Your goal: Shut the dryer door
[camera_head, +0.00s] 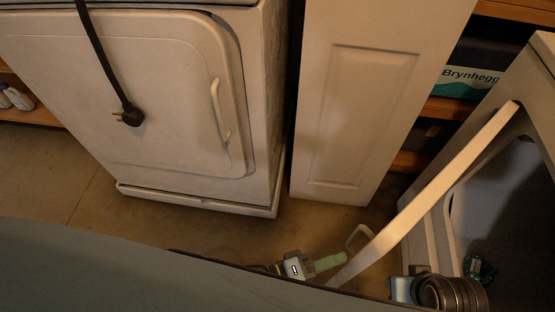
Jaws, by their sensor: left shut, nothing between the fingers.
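The dryer (535,85) stands at the right edge, and its dark opening shows. Its white door (440,185) stands open and is seen nearly edge-on, slanting down to the left from the dryer. A pale looped handle (358,238) sticks out from the door's left side near its lower end. My left gripper (338,261) has green fingers, is shut and empty, and points right just left of the door's lower end, below the handle. I cannot tell whether it touches the door.
Another white machine (150,90) with a shut door stands at the left, and a black cord with a plug (130,115) hangs before it. A white cabinet panel (355,110) stands in the middle. Shelves hold a Brynhegg box (470,82). Floor (230,230) is clear before the machine.

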